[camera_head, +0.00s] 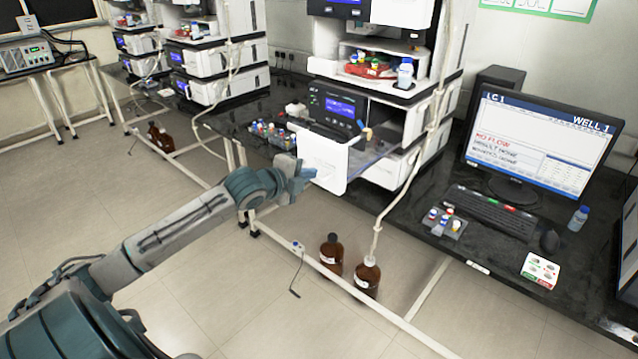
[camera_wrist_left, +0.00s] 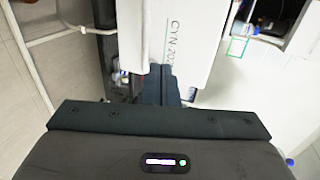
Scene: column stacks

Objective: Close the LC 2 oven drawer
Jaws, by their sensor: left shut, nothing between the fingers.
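The oven drawer (camera_head: 322,160) is pulled out of the near column stack (camera_head: 400,125), its white front panel standing clear of the stack. I cannot read an LC 2 label on it. In the left wrist view the white panel (camera_wrist_left: 165,35) bears lettering that starts "CYN-20". My left gripper (camera_head: 304,173) is at the outer, lower left side of this panel. Its dark fingers (camera_wrist_left: 160,88) are shut and empty, pointing toward the panel; I cannot tell whether they touch it. My right gripper is out of view.
Small vials (camera_head: 268,132) stand on the dark bench left of the drawer. Two brown bottles (camera_head: 331,253) stand below it, with a white tube (camera_head: 378,225) rising from one. A monitor (camera_head: 540,140) and keyboard (camera_head: 490,210) are at right.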

